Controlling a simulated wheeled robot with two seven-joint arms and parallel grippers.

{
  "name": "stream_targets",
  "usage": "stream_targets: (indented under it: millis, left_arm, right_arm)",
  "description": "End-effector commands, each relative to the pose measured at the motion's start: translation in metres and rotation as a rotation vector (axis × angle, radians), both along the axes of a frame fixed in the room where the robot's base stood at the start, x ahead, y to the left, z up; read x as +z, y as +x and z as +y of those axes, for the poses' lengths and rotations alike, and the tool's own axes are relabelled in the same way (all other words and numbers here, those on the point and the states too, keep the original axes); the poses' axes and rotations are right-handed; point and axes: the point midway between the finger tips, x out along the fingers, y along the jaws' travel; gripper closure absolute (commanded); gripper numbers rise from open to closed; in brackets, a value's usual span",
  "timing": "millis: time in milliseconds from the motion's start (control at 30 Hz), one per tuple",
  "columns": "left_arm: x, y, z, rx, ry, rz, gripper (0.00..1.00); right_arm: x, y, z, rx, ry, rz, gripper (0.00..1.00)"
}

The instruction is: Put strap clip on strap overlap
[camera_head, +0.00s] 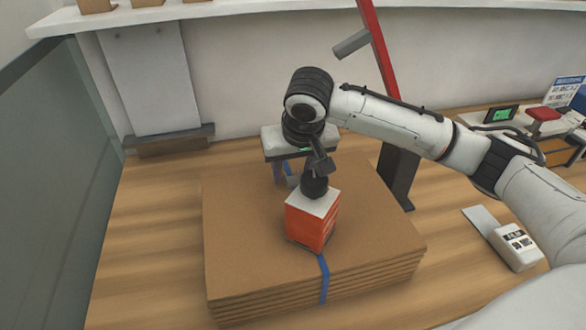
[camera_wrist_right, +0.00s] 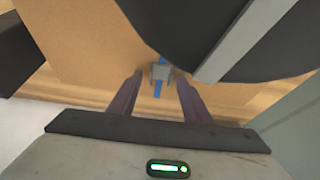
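A blue strap (camera_head: 323,280) runs over the cardboard stack (camera_head: 245,235) and down its front side; it also shows in the right wrist view (camera_wrist_right: 158,89). A small grey clip (camera_wrist_right: 161,72) lines up with the strap in that view; I cannot tell whether it touches the strap. My right gripper (camera_head: 284,180) points down over the far part of the stack. In the wrist view its two fingers (camera_wrist_right: 159,84) are apart, with the clip centred between and just beyond their tips, gaps on both sides. The strap overlap is not clear. My left gripper is not in view.
A red post (camera_head: 378,45) rises behind the stack. A white device (camera_head: 515,247) lies on the floor at right. Floor left of the stack is clear.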

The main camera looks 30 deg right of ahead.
Motion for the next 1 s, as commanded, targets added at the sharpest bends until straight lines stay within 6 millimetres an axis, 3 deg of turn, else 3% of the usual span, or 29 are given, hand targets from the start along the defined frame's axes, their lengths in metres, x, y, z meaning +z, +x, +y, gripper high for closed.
stream_targets:
  millis: [333, 700, 1000]
  left_arm:
    - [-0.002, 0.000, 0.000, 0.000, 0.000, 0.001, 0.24]
    - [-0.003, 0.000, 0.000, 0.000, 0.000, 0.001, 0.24]
    - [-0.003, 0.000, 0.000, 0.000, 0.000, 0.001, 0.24]
  right_arm:
    - [0.011, -0.003, 0.002, 0.002, 0.001, -0.002, 0.55]
    - [0.082, -0.031, 0.009, 0.003, 0.001, -0.004, 0.55]
    - [0.112, -0.044, 0.012, 0.001, 0.000, -0.001, 0.55]
